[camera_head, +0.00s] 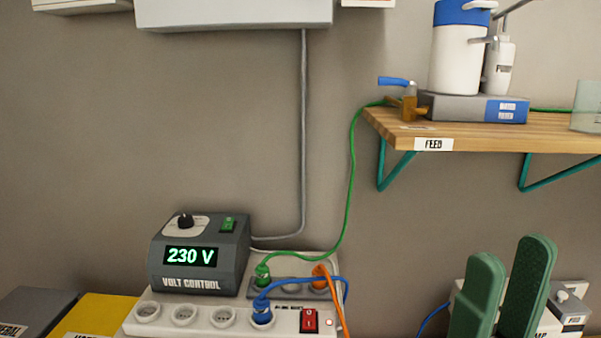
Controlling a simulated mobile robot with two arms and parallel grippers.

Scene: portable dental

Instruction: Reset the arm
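My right gripper (508,262) is at the lower right of the head view, with its two green padded fingers pointing up. The fingers stand apart and nothing shows between them, so it is open and empty. It is below the wooden shelf, in front of a white device (570,310) that it partly hides. My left gripper and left arm are not in view.
A grey volt control box (200,257) reads 230 V behind a white power strip (185,316) with green, blue and orange plugs. A green cable (350,180) rises to the wooden shelf (490,133). Open wall lies left of the shelf.

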